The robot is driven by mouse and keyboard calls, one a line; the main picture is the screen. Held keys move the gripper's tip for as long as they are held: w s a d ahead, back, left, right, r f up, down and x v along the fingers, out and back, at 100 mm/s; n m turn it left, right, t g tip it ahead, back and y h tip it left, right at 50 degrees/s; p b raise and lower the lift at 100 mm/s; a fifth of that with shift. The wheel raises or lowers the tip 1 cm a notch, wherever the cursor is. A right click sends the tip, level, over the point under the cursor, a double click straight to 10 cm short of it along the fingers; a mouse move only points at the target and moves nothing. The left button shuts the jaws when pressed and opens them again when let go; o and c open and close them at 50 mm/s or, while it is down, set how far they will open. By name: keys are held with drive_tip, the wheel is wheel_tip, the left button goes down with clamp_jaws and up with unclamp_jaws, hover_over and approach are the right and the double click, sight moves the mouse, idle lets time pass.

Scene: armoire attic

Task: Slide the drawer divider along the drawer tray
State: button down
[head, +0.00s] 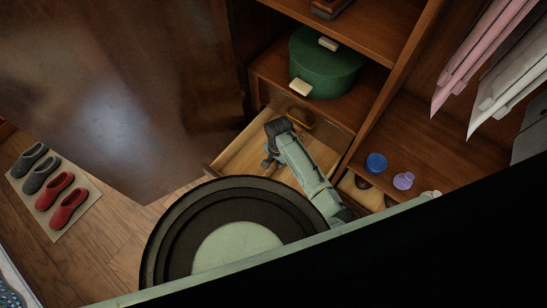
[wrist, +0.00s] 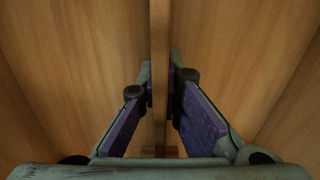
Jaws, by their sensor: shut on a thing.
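The drawer tray (head: 236,157) is a pale wooden drawer, pulled out below the shelf with the green box. My gripper (head: 269,158) reaches down into it in the head view, with my arm covering part of the tray. In the wrist view, the drawer divider (wrist: 159,25) is a thin upright wooden board running down the middle of the picture. My gripper (wrist: 160,80) has one finger on each side of the divider and is shut on it. The tray's wooden floor (wrist: 95,50) shows on both sides. The divider cannot be made out clearly in the head view.
A small orange-brown item (head: 301,117) lies at the drawer's back. A green round box (head: 327,68) stands on the shelf above. A blue cup (head: 376,163) and a purple item (head: 403,181) are to the right. Red shoes (head: 68,207) sit on a mat at far left.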

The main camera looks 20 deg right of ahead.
drive_tip(key=shift+s+d, duration=0.25)
drive_tip(key=shift+s, duration=0.15)
drive_tip(key=c, duration=1.7)
unclamp_jaws()
wheel_tip(320, 180, up, 12)
